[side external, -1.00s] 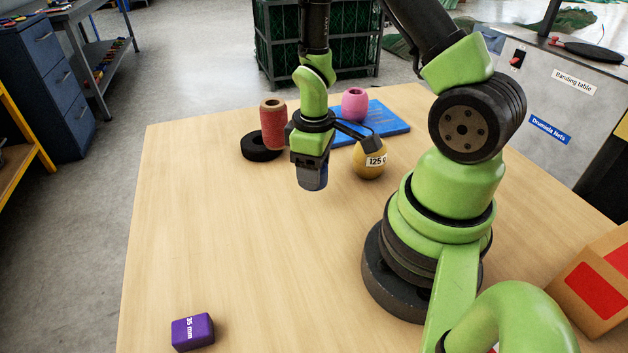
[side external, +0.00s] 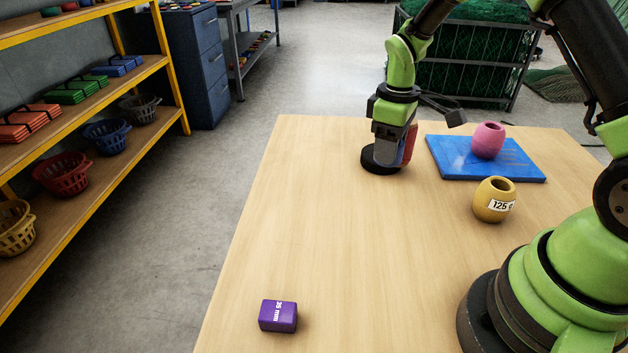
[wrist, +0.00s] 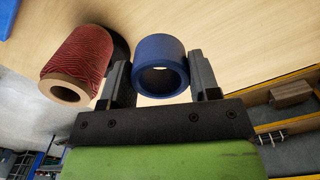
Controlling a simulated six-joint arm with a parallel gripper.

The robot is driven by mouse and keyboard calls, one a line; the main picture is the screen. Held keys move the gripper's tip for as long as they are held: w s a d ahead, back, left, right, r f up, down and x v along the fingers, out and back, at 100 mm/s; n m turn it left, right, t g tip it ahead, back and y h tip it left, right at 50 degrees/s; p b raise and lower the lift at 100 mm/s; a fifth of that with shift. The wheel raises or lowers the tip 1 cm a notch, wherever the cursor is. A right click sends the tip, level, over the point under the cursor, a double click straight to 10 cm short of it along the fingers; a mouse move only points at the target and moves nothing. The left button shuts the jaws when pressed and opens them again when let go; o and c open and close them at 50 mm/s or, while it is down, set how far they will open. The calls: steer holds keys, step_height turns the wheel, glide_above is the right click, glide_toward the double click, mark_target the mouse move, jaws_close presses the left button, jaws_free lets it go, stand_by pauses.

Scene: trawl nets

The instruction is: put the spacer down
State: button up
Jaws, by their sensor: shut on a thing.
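My gripper (wrist: 158,66) is shut on the blue ring-shaped spacer (wrist: 160,50), with one finger on each side of it in the wrist view. In the side external view my gripper (side external: 389,122) is over the far part of the table, and the spacer (side external: 387,134) shows only partly under it. Whether the spacer touches anything below cannot be told. A red spool (wrist: 78,56) with a tan core stands close beside it; in the side view the red spool (side external: 411,145) is mostly hidden by my gripper.
A blue plate (side external: 450,165) bears a pink barrel-shaped piece (side external: 488,140). A yellow piece marked 125 (side external: 492,201) stands in front of it. A purple block marked 35 mm (side external: 278,316) lies near. The table (side external: 340,240) is clear between. Shelving (side external: 100,120) stands left.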

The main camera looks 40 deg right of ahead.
steer(key=w+a+n, duration=0.4)
steer(key=w+a, duration=0.3)
steer(key=w, duration=0.6)
steer(key=f, duration=0.9)
steer(key=shift+w+a+f, duration=0.15)
steer(key=shift+a, duration=0.05)
steer(key=o, duration=0.9)
step_height(320, 180, up, 12)
steer(key=shift+r, duration=0.15)
